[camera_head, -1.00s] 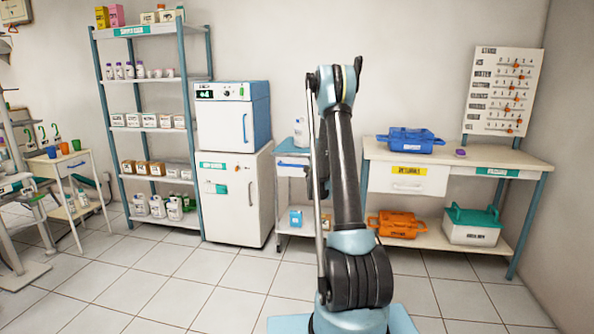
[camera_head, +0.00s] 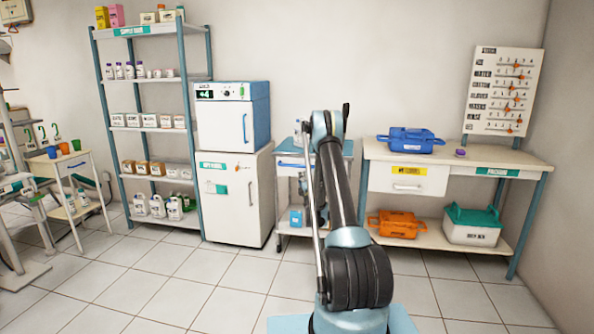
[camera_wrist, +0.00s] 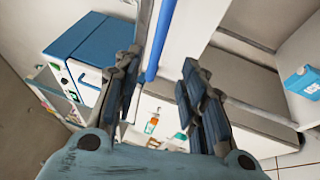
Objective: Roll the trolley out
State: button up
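The trolley (camera_head: 285,170) is a narrow white cart with a blue top. It stands between the white cabinet and the workbench, partly hidden behind my arm. In the wrist view a blue bar (camera_wrist: 160,40), which looks like its handle, runs from the top edge down to between my fingers. My gripper (camera_wrist: 160,72) is open, with one finger on each side of the bar's lower end. I cannot tell whether either finger touches it. In the head view my gripper is hidden by the arm.
The white cabinet (camera_head: 230,210) with an oven-like unit (camera_head: 222,115) stands close left of the trolley. The workbench (camera_head: 470,155) stands close right. A blue carton (camera_wrist: 303,82) sits on the trolley's lower shelf. The tiled floor (camera_head: 190,280) in front is clear.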

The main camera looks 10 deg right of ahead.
aim_at(298, 166)
jog(key=x, duration=1.4)
jog(key=shift+w+r, duration=0.1)
jog(key=shift+w, duration=0.3)
grip_shut()
